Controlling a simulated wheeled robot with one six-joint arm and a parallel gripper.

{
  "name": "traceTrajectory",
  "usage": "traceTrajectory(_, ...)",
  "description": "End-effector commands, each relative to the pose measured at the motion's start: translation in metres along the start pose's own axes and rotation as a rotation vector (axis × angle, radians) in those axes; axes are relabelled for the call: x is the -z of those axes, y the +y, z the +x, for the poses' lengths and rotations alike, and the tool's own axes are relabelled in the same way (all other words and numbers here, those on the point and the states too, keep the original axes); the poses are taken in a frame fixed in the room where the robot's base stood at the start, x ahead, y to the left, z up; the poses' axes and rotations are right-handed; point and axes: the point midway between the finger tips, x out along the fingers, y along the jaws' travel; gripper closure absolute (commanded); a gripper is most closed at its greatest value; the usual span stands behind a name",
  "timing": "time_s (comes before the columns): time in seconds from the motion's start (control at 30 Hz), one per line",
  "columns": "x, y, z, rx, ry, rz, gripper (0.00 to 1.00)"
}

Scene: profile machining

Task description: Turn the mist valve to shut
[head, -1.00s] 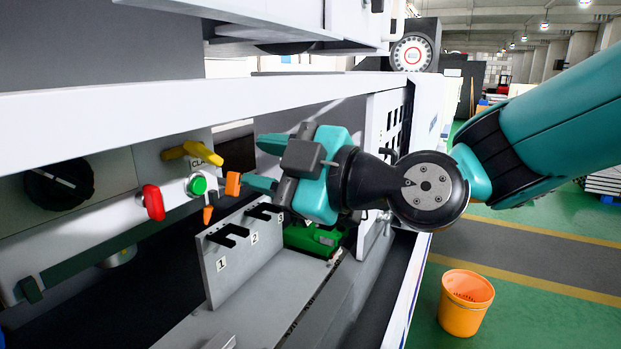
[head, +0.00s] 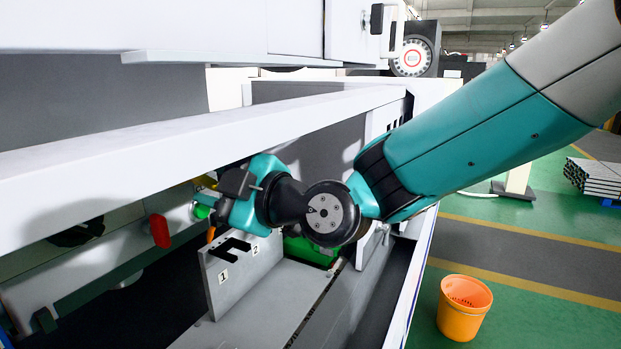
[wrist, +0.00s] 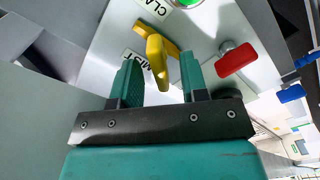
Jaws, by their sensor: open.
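A yellow lever (wrist: 158,62) stands out from a light panel in the wrist view. A label reading MIST (wrist: 132,62), partly hidden by a finger, lies beside it, so I take it as the mist valve's handle. My gripper (wrist: 159,68) is open, with one finger on each side of the lever's end. I cannot tell whether either finger touches it. In the head view my gripper (head: 238,195) is at the panel under the white rail, and its fingers are mostly hidden.
A grey numbered rack (head: 228,275) stands below my gripper in the head view. The long white rail (head: 150,130) runs just above. An orange bin (head: 464,310) is on the floor.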

Motion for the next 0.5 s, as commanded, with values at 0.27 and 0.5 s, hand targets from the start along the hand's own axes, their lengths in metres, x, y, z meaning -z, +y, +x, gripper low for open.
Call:
traceTrajectory(0.27,-0.0001,0.0000,-0.0004,0.000,0.000,0.000,1.00)
traceTrajectory(0.5,-0.0005,-0.0005,-0.0005,0.001,-0.001,0.138,1.00)
